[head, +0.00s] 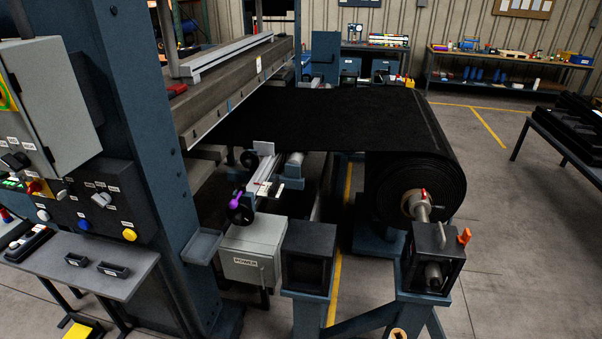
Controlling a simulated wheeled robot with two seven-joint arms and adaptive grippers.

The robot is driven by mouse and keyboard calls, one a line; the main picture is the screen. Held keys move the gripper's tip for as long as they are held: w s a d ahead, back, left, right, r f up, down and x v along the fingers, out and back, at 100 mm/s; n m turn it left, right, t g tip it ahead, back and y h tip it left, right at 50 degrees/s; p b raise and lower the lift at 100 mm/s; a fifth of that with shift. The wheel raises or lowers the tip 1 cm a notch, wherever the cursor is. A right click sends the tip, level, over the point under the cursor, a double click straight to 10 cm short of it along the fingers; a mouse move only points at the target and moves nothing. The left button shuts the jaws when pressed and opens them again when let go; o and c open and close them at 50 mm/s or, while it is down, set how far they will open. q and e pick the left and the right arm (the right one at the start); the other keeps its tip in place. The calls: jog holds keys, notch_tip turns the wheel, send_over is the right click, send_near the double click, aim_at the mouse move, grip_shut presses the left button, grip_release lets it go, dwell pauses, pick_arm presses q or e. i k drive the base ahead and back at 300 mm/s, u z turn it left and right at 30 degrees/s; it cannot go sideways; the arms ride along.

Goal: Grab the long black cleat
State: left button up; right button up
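Long black pieces (576,132) lie on a dark table at the right edge of the head view, partly cut off by the frame. They look like bars or cleats, but I cannot tell single pieces apart clearly. Neither of my grippers is in view, so I see nothing held.
A large black belt roll (416,186) on a blue stand feeds into the press (235,85). A control cabinet (52,100) and a grey side table (88,262) stand at left. A workbench (510,58) is at the back right. Open floor (500,235) lies right of the roll.

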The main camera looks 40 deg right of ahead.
aim_at(276, 184)
jog(key=z, duration=0.6)
jog(key=i, duration=1.7)
jog(key=z, duration=0.3)
